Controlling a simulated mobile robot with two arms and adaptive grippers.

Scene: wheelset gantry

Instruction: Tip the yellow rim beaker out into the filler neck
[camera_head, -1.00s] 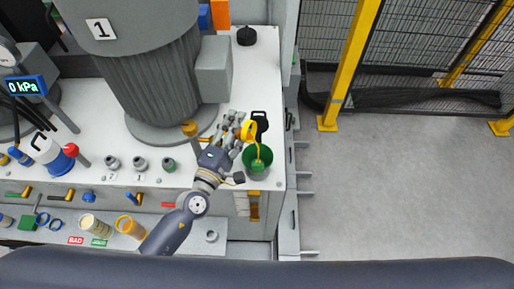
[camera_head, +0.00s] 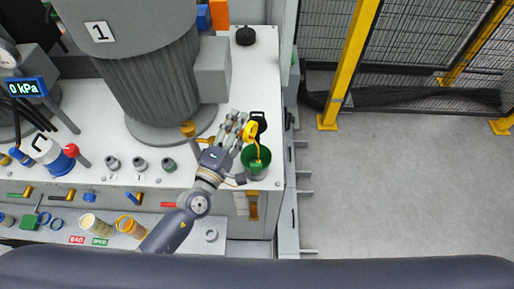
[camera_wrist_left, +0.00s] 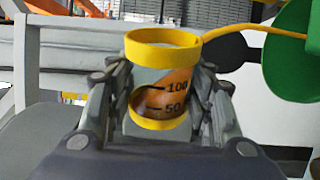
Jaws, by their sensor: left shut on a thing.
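My left gripper (camera_head: 238,124) is shut on the yellow rim beaker (camera_head: 251,130) above the right end of the white bench. In the left wrist view the beaker (camera_wrist_left: 163,82) is clear-walled with yellow bands, 50 and 100 marks and orange liquid lying at a slant. The left gripper's fingers (camera_wrist_left: 163,105) clasp it from both sides. A yellow-orange stream (camera_head: 258,150) runs from its rim into the green funnel (camera_head: 249,164). The funnel (camera_wrist_left: 289,60) also shows at the right of the wrist view. The filler neck beneath the funnel is mostly hidden. My right gripper is out of view.
A large grey cylinder (camera_head: 150,75) marked 1 stands left of the gripper. A dark cap-like object (camera_head: 246,36) is at the back. Several fittings, tools and two other cups (camera_head: 130,228) sit at front left. Right of the bench is open grey floor (camera_head: 400,190).

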